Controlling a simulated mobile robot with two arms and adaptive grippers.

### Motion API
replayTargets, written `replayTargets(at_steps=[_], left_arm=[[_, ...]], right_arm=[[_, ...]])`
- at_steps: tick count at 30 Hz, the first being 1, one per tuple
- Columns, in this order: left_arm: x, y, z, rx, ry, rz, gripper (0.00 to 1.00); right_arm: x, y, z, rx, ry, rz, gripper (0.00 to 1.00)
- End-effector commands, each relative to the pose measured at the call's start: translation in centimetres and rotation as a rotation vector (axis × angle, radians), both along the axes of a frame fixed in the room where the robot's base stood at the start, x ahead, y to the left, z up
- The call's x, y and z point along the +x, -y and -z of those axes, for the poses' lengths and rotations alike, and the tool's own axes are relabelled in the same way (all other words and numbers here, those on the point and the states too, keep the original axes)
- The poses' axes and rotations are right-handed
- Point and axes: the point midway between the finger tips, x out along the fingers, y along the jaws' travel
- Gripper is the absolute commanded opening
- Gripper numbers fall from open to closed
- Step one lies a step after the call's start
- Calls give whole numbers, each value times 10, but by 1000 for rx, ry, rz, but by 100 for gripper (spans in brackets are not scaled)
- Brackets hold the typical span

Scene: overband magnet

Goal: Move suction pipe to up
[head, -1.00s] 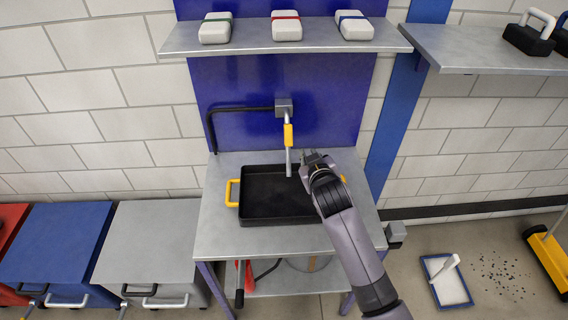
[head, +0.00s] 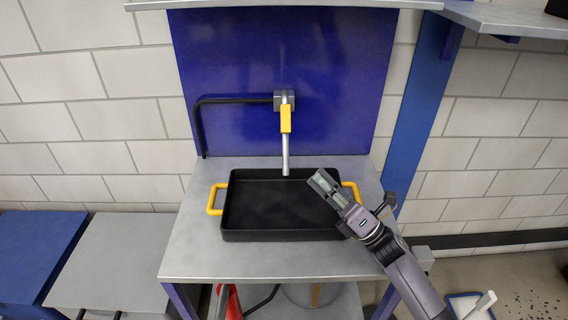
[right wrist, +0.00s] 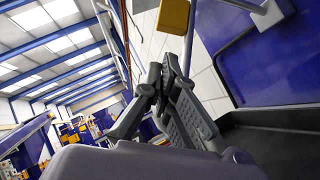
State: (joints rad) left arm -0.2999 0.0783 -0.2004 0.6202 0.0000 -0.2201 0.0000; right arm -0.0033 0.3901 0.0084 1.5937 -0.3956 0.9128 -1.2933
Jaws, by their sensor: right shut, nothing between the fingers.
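The suction pipe (head: 285,138) is a silver tube with a yellow grip (head: 285,119). It hangs down from a grey block (head: 284,97) on the blue back panel, and its lower end is over the rear of the black tray. In the right wrist view the yellow grip (right wrist: 173,17) shows at the top, beyond the fingers. My right gripper (head: 320,183) is shut and empty, to the right of the pipe's lower end and apart from it, above the tray's right part. Its fingers (right wrist: 170,75) meet in the right wrist view. My left gripper is not in view.
The black tray (head: 233,232) with yellow side handles stands on the grey bench (head: 210,262). A black hose (head: 198,125) runs from the block along the panel's left. A shelf (head: 260,4) crosses the top. Lower cabinets (head: 110,255) stand at the left.

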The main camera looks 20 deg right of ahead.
Motion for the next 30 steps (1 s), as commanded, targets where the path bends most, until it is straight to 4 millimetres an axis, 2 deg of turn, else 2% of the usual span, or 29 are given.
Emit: replayTargets(at_steps=[5, 12, 18, 30], left_arm=[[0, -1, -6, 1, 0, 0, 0], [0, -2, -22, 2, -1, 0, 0], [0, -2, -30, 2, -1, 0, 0], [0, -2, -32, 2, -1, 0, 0]], right_arm=[[6, -8, -11, -10, 16, -2, 0], [32, -33, -38, -7, 16, -3, 0], [50, -49, -53, -8, 13, -2, 0], [57, -57, -58, -8, 12, -2, 0]])
